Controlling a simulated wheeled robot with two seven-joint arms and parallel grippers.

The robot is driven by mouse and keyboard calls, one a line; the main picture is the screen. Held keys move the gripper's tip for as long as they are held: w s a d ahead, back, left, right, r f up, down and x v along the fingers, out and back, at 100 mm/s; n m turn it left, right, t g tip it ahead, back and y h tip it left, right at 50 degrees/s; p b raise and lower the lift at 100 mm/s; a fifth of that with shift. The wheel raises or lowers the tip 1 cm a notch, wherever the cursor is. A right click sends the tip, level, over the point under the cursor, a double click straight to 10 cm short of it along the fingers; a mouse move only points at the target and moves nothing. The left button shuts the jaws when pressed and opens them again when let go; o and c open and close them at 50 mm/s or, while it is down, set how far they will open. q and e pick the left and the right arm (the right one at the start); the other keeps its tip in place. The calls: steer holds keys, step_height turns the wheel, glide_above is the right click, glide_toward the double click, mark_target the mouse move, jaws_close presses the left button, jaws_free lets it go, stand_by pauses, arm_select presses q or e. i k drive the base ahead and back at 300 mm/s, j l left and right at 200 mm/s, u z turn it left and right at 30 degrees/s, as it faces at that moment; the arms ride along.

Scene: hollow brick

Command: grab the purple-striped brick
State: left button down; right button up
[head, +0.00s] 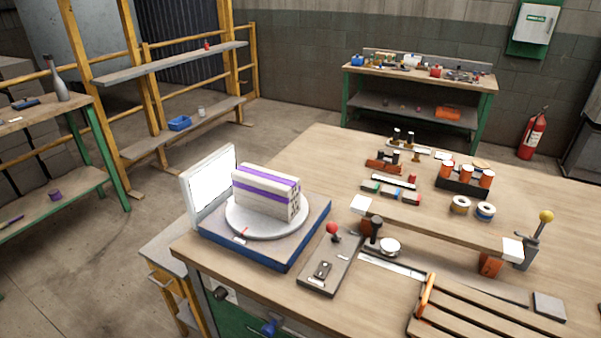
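The purple-striped brick (262,194) is a white block with purple bands along its top and side. Small dark holes show in its right end face. It lies on a round light-grey plate (240,222) on top of a blue-sided square base (285,247) at the left end of the wooden workbench. Neither of my grippers shows in the head view.
A white upright panel (211,180) stands just behind and left of the brick. A small panel with a red-knobbed lever (332,230) is to its right. Clamps, rollers and a slatted wooden rack (480,318) occupy the bench's right. Bare wood (335,165) lies behind the brick.

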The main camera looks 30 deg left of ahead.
mark_target(273, 194)
steer(key=j+u, duration=0.1)
steer(key=u, duration=0.4)
steer(key=j+u, duration=0.1)
steer(key=u, duration=0.35)
